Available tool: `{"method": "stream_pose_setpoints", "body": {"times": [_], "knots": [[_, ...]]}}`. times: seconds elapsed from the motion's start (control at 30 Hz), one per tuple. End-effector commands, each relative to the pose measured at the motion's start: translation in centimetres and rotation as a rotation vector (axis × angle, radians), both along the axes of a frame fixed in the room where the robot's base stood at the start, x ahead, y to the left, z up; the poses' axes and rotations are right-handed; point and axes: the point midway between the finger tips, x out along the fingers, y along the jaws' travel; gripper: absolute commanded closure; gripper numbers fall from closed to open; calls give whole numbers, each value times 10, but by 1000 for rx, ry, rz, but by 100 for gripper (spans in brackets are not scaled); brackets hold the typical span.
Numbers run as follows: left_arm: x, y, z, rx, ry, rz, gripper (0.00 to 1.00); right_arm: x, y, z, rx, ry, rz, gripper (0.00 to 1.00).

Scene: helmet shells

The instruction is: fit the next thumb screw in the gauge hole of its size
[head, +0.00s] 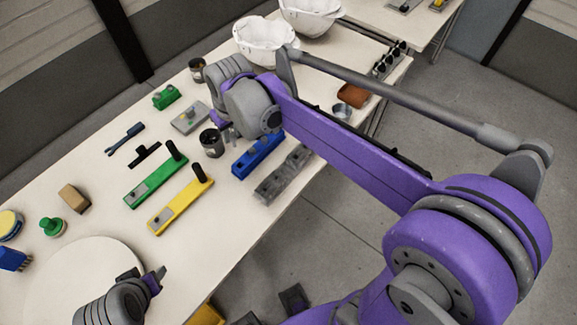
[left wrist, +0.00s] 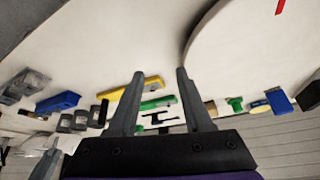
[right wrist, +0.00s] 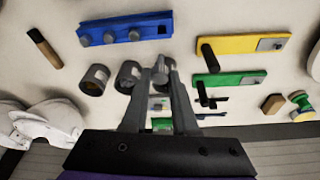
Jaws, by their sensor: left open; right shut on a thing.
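My right gripper (right wrist: 160,72) is shut on a small grey piece (right wrist: 165,63), which looks like a thumb screw and is mostly hidden by the fingers. In the head view this gripper (head: 228,135) hangs over the table beside a dark tin (head: 211,144). A blue block (head: 258,155) lies to its right, with several grey knobs on top; it also shows in the right wrist view (right wrist: 148,28). I cannot tell for sure which block is the gauge. My left gripper (left wrist: 160,78) is open and empty above the table near the round white disc (head: 75,262).
Green (head: 150,183) and yellow (head: 177,208) bars with upright black handles lie left of the blue block. A grey block (head: 270,188) lies at the table's front edge. A grey plate (head: 186,121) lies behind the tin. White helmet shells (head: 262,42) stand at the back.

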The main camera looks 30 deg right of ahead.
Motion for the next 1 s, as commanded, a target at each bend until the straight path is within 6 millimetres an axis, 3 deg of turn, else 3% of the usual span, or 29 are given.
{"method": "stream_pose_setpoints", "body": {"times": [0.17,1.0], "knots": [[-1,0,-3,0,2,0,50,-5,-1,-4,0,1,0,100],[-7,0,-27,0,14,0,50,-75,-17,-49,0,0,-1,100]]}}
